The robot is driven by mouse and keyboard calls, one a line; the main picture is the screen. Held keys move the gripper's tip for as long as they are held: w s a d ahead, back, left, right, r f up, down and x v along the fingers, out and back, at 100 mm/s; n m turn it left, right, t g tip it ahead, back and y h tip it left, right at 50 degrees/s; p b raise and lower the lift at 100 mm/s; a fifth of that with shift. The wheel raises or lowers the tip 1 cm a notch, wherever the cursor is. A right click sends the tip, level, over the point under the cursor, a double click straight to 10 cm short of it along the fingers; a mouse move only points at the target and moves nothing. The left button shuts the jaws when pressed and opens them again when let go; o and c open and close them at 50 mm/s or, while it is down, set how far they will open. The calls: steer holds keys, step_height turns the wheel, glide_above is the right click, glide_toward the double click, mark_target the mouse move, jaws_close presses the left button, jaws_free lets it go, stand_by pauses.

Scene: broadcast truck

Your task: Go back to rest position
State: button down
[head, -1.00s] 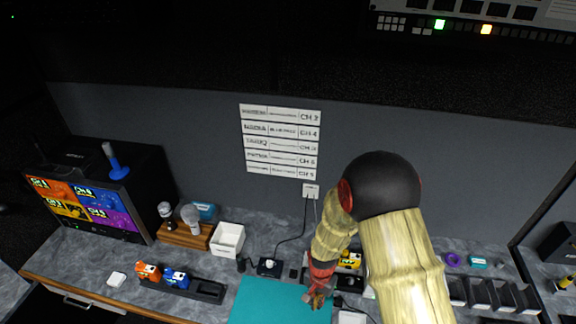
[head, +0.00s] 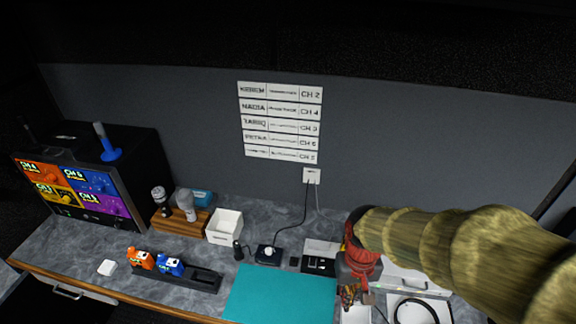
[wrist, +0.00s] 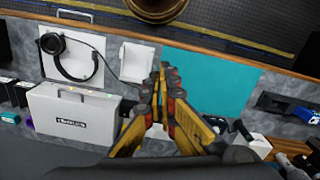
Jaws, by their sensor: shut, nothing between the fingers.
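My gripper (head: 356,292) hangs at the end of my arm over the right part of the counter, just right of the teal mat (head: 278,296). In the wrist view my gripper (wrist: 160,84) shows its fingers closed together with nothing between them. The fingertips point toward the gap between the teal mat (wrist: 212,78) and a small white tray (wrist: 137,62). The sleeved arm stretches in from the right edge of the head view and hides part of the counter behind it.
A wooden block with microphones (head: 180,220), a white bin (head: 224,227) and a black rack with orange and blue packs (head: 178,278) line the counter. In the wrist view, headphones (wrist: 70,56) and a white case (wrist: 72,112) lie left of my gripper.

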steer(key=s+d+r+t+b, duration=0.4)
steer(key=s+t+b, duration=0.1)
steer(key=b, duration=0.7)
steer(key=shift+s+m+t+b, duration=0.2)
steer(key=shift+m+t+b, duration=0.1)
steer(key=shift+t, duration=0.3)
steer(key=shift+d, duration=0.1)
